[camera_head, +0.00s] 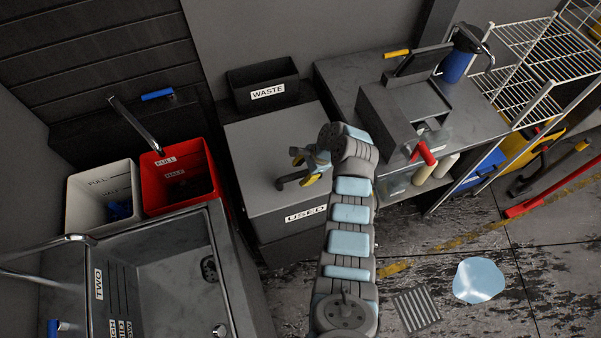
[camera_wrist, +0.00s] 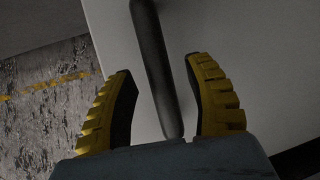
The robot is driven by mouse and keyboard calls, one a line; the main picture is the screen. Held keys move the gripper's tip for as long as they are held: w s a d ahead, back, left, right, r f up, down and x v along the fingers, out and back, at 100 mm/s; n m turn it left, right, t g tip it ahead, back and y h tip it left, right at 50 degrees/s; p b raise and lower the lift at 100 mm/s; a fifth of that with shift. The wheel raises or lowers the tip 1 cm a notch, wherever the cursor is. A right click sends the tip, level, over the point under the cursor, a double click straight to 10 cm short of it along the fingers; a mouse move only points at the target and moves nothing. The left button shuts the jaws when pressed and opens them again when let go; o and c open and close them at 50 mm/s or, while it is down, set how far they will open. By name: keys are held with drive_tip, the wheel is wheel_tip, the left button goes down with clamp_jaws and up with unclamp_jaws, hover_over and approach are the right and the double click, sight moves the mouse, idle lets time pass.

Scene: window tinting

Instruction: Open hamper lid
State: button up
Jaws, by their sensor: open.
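The hamper (camera_head: 292,236) is a dark grey box with a USED label on its front. Its flat grey lid (camera_head: 254,150) looks shut, and it also fills much of the wrist view (camera_wrist: 260,60). A dark bar handle (camera_head: 285,182) stands on the lid. My gripper (camera_head: 301,168) is over the lid at the handle. In the wrist view, the yellow-ribbed fingers of my gripper (camera_wrist: 160,70) are open, one on each side of the handle (camera_wrist: 155,60). Gaps show between the handle and both fingers.
A black WASTE bin (camera_head: 265,88) stands behind the hamper. A red bucket (camera_head: 182,180) and a sink (camera_head: 165,275) are to the left. A grey workbench (camera_head: 330,75) with a box-like machine (camera_head: 395,110) is to the right. A light-blue patch (camera_head: 479,280) lies on the floor.

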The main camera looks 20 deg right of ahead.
drive_tip(key=shift+a+f, duration=0.2)
drive_tip(key=shift+f, duration=0.25)
clamp_jaws()
drive_tip(key=shift+r, duration=0.2)
